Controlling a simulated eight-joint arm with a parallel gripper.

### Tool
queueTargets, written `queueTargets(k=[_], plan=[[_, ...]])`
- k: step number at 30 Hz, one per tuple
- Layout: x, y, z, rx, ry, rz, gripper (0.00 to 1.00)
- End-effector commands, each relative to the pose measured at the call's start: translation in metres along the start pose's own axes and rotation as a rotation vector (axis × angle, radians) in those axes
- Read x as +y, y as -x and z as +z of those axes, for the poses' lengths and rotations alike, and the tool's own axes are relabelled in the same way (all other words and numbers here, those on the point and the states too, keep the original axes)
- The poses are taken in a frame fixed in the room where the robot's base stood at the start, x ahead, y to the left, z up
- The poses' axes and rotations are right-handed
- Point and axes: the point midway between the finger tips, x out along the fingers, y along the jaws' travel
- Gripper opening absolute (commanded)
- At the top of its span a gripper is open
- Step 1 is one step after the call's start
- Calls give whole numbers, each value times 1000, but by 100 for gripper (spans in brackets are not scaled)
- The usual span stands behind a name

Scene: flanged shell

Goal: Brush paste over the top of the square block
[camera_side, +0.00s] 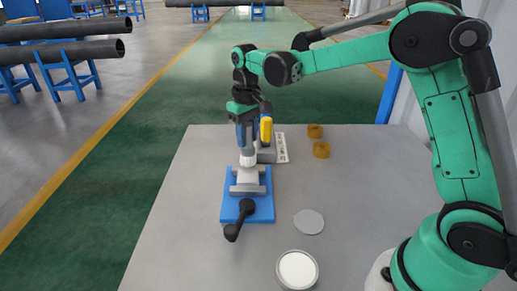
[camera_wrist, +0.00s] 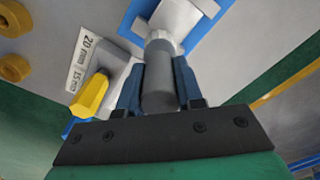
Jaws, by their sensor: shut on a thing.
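My gripper (camera_side: 245,135) is shut on a brush with a grey round handle (camera_wrist: 158,82) and pale bristles (camera_side: 247,158). The brush points down, slightly tilted, over the square block (camera_side: 248,175). The block is light grey and sits in a vise on a blue base (camera_side: 230,209). The bristles meet the block's top in the picture; I cannot tell whether they touch it. In the wrist view, the pale brush end (camera_wrist: 161,39) hides part of the block. An open round tin of white paste (camera_side: 297,269) stands at the front of the table.
A round grey lid (camera_side: 309,222) lies behind the tin. The vise's black handle (camera_side: 238,220) sticks out toward the front. A yellow-handled tool (camera_side: 266,130) stands in a grey holder close behind the brush. Two brass rings (camera_side: 321,150) lie at right. The table's left side is clear.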

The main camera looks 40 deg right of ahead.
Motion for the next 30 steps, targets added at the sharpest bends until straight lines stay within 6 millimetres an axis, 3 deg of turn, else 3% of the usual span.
queueTargets(k=[1, 18, 30], plan=[[0, 11, 1, 0, 0, 0, 0], [0, 61, 1, 0, 0, 0, 0], [0, 71, 1, 0, 0, 0, 0]])
